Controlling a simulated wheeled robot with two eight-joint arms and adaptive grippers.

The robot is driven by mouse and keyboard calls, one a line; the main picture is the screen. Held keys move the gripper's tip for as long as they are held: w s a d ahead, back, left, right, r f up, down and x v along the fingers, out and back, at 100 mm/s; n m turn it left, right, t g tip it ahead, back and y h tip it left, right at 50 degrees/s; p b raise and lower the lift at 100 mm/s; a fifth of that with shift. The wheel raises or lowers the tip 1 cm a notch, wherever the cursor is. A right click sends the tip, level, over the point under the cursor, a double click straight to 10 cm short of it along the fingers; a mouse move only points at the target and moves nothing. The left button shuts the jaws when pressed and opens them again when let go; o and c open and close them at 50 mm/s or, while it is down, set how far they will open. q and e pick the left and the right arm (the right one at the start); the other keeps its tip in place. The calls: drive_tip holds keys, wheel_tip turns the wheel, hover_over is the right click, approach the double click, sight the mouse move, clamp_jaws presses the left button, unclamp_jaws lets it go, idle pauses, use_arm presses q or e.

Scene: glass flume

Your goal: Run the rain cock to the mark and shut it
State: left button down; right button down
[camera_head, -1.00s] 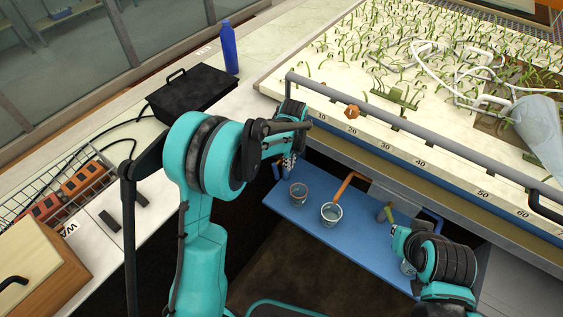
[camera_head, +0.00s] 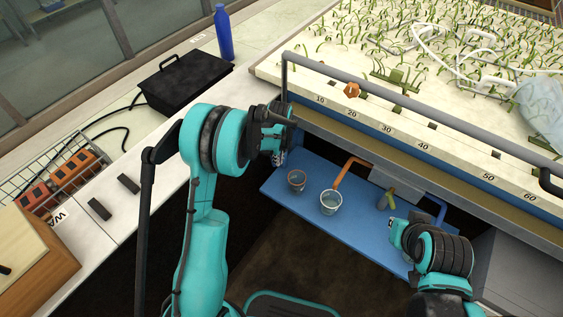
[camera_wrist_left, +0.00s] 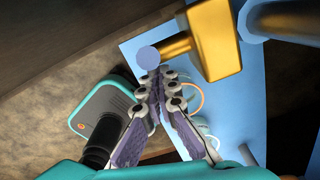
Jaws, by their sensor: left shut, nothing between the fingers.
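In the head view my left gripper (camera_head: 280,158) hangs at the left end of the blue shelf, small and partly hidden by my arm. In the left wrist view its fingers (camera_wrist_left: 156,78) are together with nothing between them. Just beyond the tips is a brass-coloured cock (camera_wrist_left: 212,38) with a round grey-blue end; whether they touch I cannot tell. In the head view a clear cup with a reddish rim (camera_head: 297,181) stands near the gripper, and a second clear cup (camera_head: 331,203) stands by an orange pipe (camera_head: 350,172). No fill mark is readable.
The blue shelf (camera_head: 280,203) sits beneath the planted flume bed with its numbered edge and grey rail (camera_head: 400,98). An olive fitting (camera_head: 387,201) and a blue pipe (camera_head: 436,209) stand at the shelf's right. A black case (camera_head: 185,82) and blue bottle (camera_head: 223,33) are on the left bench.

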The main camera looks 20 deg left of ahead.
use_arm(q)
drive_tip(key=shift+w+a+f+t+y+b, duration=0.3)
drive_tip(key=shift+a+y+b, duration=0.2)
drive_tip(key=shift+y, duration=0.1)
use_arm(e)
drive_tip(key=shift+f, duration=0.45)
use_arm(q)
drive_tip(key=shift+r, duration=0.15)
use_arm(e)
drive_tip(key=shift+d, duration=0.1)
